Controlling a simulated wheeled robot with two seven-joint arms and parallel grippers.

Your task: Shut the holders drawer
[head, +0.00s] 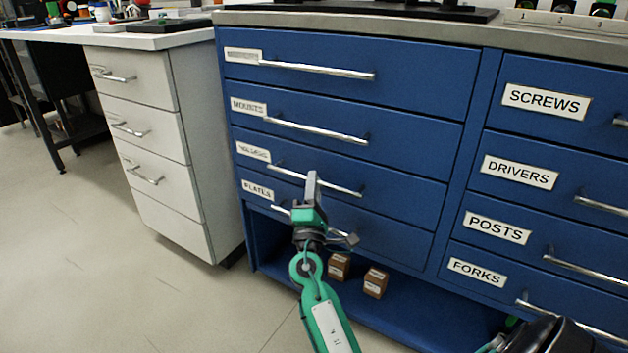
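The third drawer down in the left column (400,188) is blue, with a long silver handle (345,189) and a white label (253,151) that is too blurred to read for sure, possibly HOLDERS. Its front looks about level with its neighbours; I cannot tell whether a small gap remains. One finger overlaps the third drawer's handle in the picture; contact cannot be told.
Drawers marked MOUNTS (249,106) above and PLATES (258,189) below look shut. The right column has several labelled drawers (545,100). Two small brown boxes (375,282) sit on the open bottom shelf. A white drawer unit (160,150) stands left, with clear floor (90,250) before it.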

